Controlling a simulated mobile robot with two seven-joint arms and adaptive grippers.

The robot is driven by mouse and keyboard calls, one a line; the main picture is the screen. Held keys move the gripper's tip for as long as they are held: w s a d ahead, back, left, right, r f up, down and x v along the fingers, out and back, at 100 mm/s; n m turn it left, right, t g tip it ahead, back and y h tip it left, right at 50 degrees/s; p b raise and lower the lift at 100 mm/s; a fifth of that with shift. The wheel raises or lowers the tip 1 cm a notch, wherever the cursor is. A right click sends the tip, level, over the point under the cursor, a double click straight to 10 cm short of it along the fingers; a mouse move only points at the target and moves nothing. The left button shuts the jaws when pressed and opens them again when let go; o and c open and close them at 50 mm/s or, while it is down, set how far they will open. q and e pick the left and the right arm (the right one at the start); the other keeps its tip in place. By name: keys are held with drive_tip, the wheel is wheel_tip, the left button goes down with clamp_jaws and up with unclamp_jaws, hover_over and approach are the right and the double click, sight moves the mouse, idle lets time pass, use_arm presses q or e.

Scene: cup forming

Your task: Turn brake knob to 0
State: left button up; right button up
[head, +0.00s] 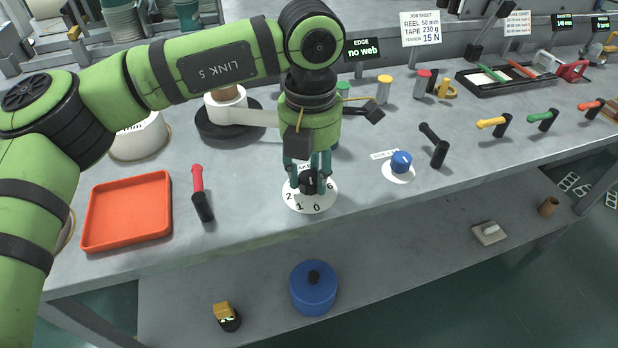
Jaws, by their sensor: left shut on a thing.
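The brake knob (308,182) is a small black knob in the middle of a white round dial (312,207) on the bench top. The dial carries black digits; 2, 1, 0 and 6 show, with 0 at the near edge. My left gripper (308,184) points straight down over the dial, with its fingers shut on the knob. The fingers hide part of the knob and the far side of the dial, so I cannot tell which digit the knob points to. My right gripper is not in view.
A blue knob (401,161) on a white disc and a black lever (433,146) stand to the right. A red-handled lever (201,193) and an orange tray (127,210) lie to the left. A white reel (226,104) stands behind. A blue pot (314,289) is on the lower shelf.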

sight(312, 176)
use_arm(q)
drive_tip(key=shift+d+n+b, duration=0.1)
drive_tip(key=shift+n+b, duration=0.25)
drive_tip(key=shift+n, duration=0.65)
drive_tip(key=o, duration=0.9)
drive_tip(key=shift+r, duration=0.1)
drive_tip(key=shift+o, duration=1.2)
drive_tip(key=shift+w, duration=0.1)
drive_tip(key=shift+r, duration=0.1)
wheel_tip(312, 176, up, 12)
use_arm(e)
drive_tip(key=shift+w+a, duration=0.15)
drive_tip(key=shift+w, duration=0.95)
